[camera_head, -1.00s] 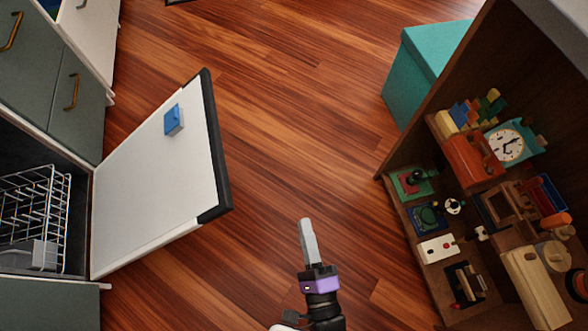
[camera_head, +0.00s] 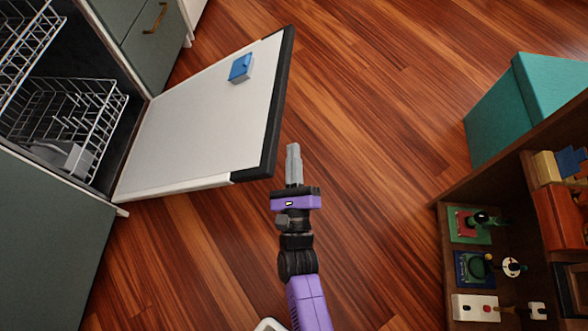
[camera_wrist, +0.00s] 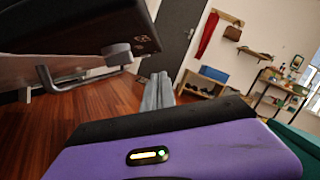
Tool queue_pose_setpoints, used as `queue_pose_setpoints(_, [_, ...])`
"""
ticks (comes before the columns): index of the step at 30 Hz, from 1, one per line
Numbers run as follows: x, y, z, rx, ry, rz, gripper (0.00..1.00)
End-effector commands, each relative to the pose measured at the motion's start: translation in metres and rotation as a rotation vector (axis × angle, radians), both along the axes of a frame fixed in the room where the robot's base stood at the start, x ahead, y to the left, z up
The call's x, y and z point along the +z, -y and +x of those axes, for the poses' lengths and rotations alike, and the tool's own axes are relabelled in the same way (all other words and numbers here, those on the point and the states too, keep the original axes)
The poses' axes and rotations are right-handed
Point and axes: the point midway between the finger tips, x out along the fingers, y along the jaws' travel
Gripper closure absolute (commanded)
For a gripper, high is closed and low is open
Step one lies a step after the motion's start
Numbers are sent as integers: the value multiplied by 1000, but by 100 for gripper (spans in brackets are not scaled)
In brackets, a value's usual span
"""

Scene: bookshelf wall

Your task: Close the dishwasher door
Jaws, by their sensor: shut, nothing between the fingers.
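The dishwasher door (camera_head: 195,125) is open, with its white inner face and dark outer edge showing in the head view. A blue detergent cover (camera_head: 240,68) sits on its inner face. The dishwasher's interior holds wire racks (camera_head: 85,112) at the left. My gripper (camera_head: 293,150) is shut and empty, just to the right of the door's dark lower right corner. A gap of floor shows between them. In the wrist view, my gripper's fingertips (camera_wrist: 158,82) show together, and a dark panel with a grey bar handle (camera_wrist: 85,78), apparently the door's outer side, is at the upper left.
Green-grey cabinets (camera_head: 50,235) flank the dishwasher. A shelf with toys (camera_head: 500,250) and a teal box (camera_head: 530,100) stand at the right. Wooden floor (camera_head: 390,130) between them is clear. The wrist view shows a bench (camera_wrist: 207,85) and a desk (camera_wrist: 275,88) far off.

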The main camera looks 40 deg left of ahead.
Motion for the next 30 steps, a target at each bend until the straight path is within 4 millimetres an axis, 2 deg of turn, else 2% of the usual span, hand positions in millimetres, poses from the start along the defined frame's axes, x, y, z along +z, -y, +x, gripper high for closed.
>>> queue_pose_setpoints(3, [4,-15,18,2,2,1,100])
queue_pose_setpoints(6, [21,-22,10,3,1,2,100])
queue_pose_setpoints(11, [34,-29,6,1,0,0,100])
queue_pose_setpoints(30, [44,-31,4,0,4,-7,100])
